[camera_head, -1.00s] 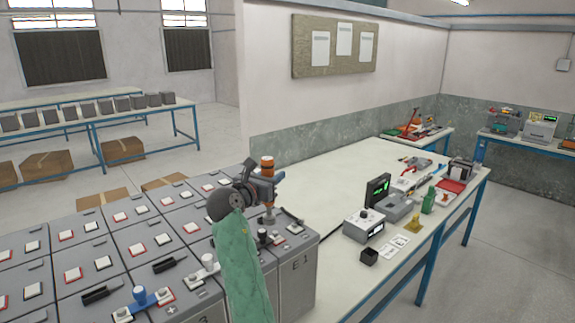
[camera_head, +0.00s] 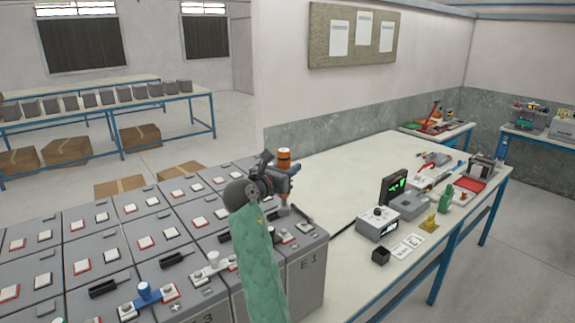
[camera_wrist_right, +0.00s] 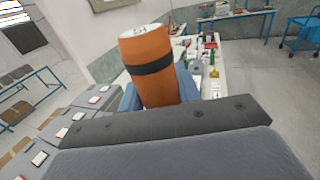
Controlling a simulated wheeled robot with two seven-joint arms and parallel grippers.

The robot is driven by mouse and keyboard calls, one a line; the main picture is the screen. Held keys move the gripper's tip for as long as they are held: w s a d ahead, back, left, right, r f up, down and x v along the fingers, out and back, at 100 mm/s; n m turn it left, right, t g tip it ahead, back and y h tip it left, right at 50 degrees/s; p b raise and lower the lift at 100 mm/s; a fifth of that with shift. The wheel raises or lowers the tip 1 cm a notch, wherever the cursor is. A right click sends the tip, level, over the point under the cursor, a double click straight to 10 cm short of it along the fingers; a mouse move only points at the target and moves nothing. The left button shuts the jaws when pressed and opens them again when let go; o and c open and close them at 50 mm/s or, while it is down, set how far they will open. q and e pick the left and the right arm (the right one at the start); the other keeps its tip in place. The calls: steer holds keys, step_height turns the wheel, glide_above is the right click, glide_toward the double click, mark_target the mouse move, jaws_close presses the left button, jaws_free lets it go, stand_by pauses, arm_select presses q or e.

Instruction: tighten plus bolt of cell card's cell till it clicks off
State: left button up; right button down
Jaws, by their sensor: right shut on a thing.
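My right gripper (camera_head: 282,177) is shut on an orange-handled tool with a dark band (camera_head: 284,158), which stands upright above cell E1 (camera_head: 307,262) at the near right corner of the battery rows. In the right wrist view the orange tool (camera_wrist_right: 152,62) sits between the blue fingers. The tool's lower end reaches down to the cell top by its terminals; the bolt under it is too small to tell, and so is whether they touch. My green-sleeved right arm hides part of the cells. My left gripper is not in view.
Grey cells with red- and black-edged white pads fill the lower left. On the bench at right stand a meter box (camera_head: 377,224), a green-lit display (camera_head: 394,186) and a small black box (camera_head: 381,256).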

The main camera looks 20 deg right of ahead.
steer(key=shift+s+a+f, duration=0.1)
steer(key=shift+f, duration=1.3)
steer(key=shift+f+b, duration=0.3)
steer(key=shift+f, duration=1.7)
steer(key=shift+f+p, duration=0.1)
steer(key=shift+p, duration=0.5)
stand_by(1.3)
steer(key=shift+f, duration=0.5)
stand_by(2.2)
